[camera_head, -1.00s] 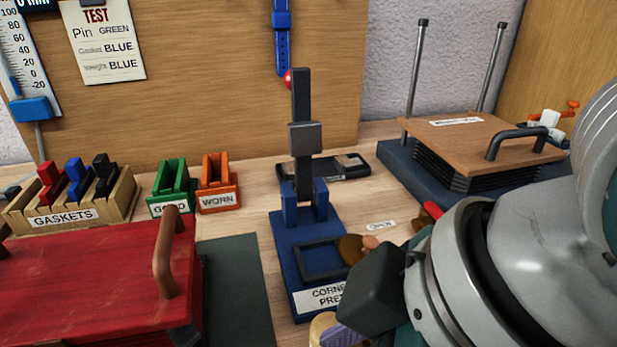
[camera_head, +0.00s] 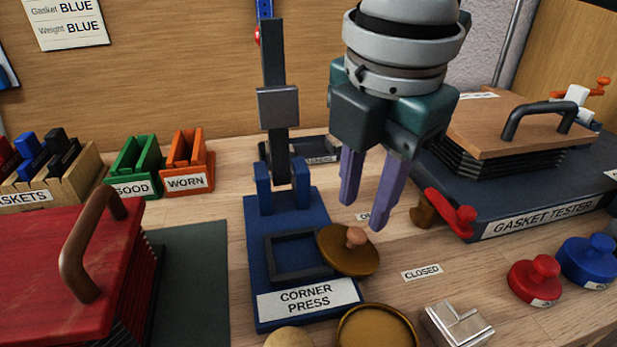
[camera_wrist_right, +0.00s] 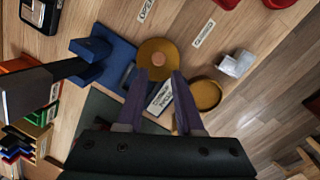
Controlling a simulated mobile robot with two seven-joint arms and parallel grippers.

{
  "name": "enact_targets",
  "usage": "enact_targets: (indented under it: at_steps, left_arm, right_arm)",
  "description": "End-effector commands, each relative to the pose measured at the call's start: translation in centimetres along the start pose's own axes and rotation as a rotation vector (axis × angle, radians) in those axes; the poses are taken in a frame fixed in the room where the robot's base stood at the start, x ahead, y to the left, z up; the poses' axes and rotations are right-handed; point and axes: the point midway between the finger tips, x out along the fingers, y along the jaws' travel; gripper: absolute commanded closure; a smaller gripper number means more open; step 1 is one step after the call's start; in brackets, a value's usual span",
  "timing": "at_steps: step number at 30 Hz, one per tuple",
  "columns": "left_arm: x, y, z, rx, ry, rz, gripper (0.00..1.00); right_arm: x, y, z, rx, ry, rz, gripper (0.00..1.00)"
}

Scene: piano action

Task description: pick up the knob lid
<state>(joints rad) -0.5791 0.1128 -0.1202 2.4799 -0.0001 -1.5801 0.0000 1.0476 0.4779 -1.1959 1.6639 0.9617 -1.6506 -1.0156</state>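The knob lid (camera_head: 347,261) is a round brown-gold disc with a small wooden knob. It lies at the right edge of the blue corner press (camera_head: 288,207), overlapping its base; whether it lies flat or tilted I cannot tell. My right gripper (camera_head: 362,214) points down with its two purple fingers apart and empty, above and slightly behind the lid. In the right wrist view the lid (camera_wrist_right: 157,52) shows just beyond the open fingertips (camera_wrist_right: 159,74). My left gripper is not in view.
A round brown dish (camera_head: 412,338) and a silver corner block (camera_head: 457,325) stand in front. Red (camera_head: 534,283) and blue (camera_head: 588,262) knobbed weights are at right, before the gasket tester (camera_head: 525,212). The corner press's upright lever (camera_head: 274,100) rises left of my gripper.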

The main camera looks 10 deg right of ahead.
Motion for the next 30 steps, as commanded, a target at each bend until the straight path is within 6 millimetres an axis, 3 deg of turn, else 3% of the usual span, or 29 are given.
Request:
enact_targets:
  at_steps: [12,21,30]
  left_arm:
    - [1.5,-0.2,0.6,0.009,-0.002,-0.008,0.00]
    - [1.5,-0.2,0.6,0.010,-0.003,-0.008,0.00]
    - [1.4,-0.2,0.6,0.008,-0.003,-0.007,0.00]
  right_arm:
    - [5.4,0.1,0.1,0.001,-0.001,0.001,0.64]
    - [5.8,0.2,0.1,0.000,-0.001,0.003,0.65]
    - [5.7,0.2,0.1,0.001,-0.001,0.003,0.99]
